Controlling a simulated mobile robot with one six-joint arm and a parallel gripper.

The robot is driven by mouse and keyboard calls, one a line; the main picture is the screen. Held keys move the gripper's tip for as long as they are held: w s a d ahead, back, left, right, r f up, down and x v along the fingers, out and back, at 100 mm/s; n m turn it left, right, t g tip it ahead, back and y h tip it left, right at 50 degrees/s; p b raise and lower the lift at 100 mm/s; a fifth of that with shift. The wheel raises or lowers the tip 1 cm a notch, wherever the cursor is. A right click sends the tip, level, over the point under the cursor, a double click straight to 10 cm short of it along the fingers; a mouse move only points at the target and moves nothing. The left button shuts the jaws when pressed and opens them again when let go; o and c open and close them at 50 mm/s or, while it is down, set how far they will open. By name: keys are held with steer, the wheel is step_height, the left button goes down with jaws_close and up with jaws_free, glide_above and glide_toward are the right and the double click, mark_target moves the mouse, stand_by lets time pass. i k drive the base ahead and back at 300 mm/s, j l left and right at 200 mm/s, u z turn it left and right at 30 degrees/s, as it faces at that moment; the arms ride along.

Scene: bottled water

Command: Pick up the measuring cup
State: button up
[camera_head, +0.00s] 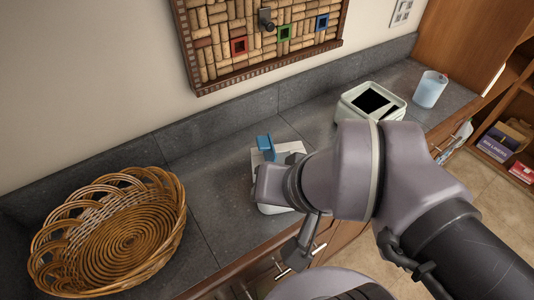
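A light blue, see-through cup (430,89) stands upright on the counter at the far right; it looks like the measuring cup. My gripper (268,187) is at the end of my arm, low over the middle of the counter and well to the left of that cup. Its fingers are hidden, so I cannot see whether it is open or holds anything. A small blue object (266,147) shows just behind my gripper, next to a whitish, boxy thing (291,148) that my arm partly covers. I cannot tell what either is.
A wicker basket (120,238) sits on the counter at the left. A white container with a dark opening (369,101) stands left of the cup. A cork board (262,38) hangs on the wall behind. Bare dark counter (215,180) lies between basket and gripper.

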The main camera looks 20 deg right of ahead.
mark_target(432, 85)
steer(key=l, duration=0.15)
steer(key=k+z, duration=0.15)
steer(key=z, duration=0.35)
steer(key=k+z, duration=0.1)
steer(key=z, duration=0.4)
steer(key=k+z, duration=0.15)
steer(key=z, duration=0.35)
